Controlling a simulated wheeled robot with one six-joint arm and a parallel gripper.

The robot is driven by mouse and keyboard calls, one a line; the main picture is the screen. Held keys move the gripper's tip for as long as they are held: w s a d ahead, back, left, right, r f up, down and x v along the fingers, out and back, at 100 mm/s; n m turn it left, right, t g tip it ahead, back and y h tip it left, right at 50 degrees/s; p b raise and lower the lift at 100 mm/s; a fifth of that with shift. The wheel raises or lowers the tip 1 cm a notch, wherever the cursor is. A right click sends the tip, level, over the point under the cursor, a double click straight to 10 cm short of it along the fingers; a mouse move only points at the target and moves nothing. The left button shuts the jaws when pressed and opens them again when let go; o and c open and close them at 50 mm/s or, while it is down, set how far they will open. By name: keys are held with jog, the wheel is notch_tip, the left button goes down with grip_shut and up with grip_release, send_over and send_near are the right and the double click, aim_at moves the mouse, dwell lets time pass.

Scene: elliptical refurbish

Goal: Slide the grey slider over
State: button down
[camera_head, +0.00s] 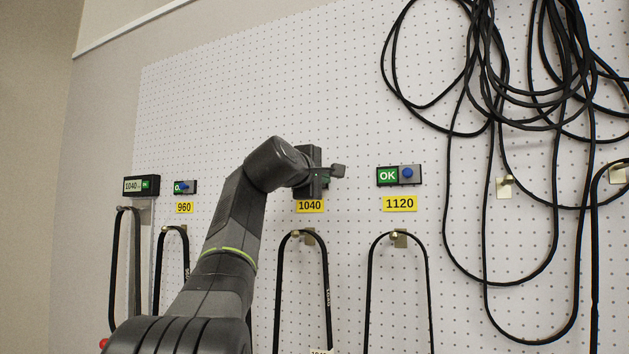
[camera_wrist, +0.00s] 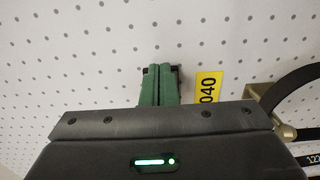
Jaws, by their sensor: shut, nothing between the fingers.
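My gripper (camera_head: 318,176) is at the pegboard, just above the yellow 1040 label (camera_head: 310,206). In the wrist view its two green fingers (camera_wrist: 160,78) are together, with nothing seen between them. Small dark edges (camera_wrist: 176,72) show on both sides of the fingertips; they may belong to the 1040 slider unit, which is otherwise hidden behind my gripper. I cannot make out a grey slider or tell whether the fingers touch it. The 1120 unit (camera_head: 387,176) and 960 unit (camera_head: 179,187) show blue knobs and green panels.
A small display (camera_head: 141,186) reading 1040 is at the left. Black belts hang on hooks below the labels, one (camera_head: 398,240) under 1120. Coiled black cables (camera_head: 490,90) hang at the right. The pegboard (camera_head: 270,100) above my gripper is clear.

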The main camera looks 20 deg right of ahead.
jog(key=shift+w+a, duration=0.15)
jog(key=shift+w+a, duration=1.6)
jog(key=shift+w, duration=0.3)
jog(key=s+d+b+v, duration=0.1)
jog(key=b+v, duration=0.1)
jog(key=v, duration=0.5)
jog(key=b+v, duration=0.4)
jog(key=v, duration=1)
jog(key=shift+w+d, duration=0.1)
jog(key=p+x, duration=0.3)
jog(key=x, duration=1.1)
jog(key=shift+w+p, duration=0.3)
jog(key=shift+p, duration=0.1)
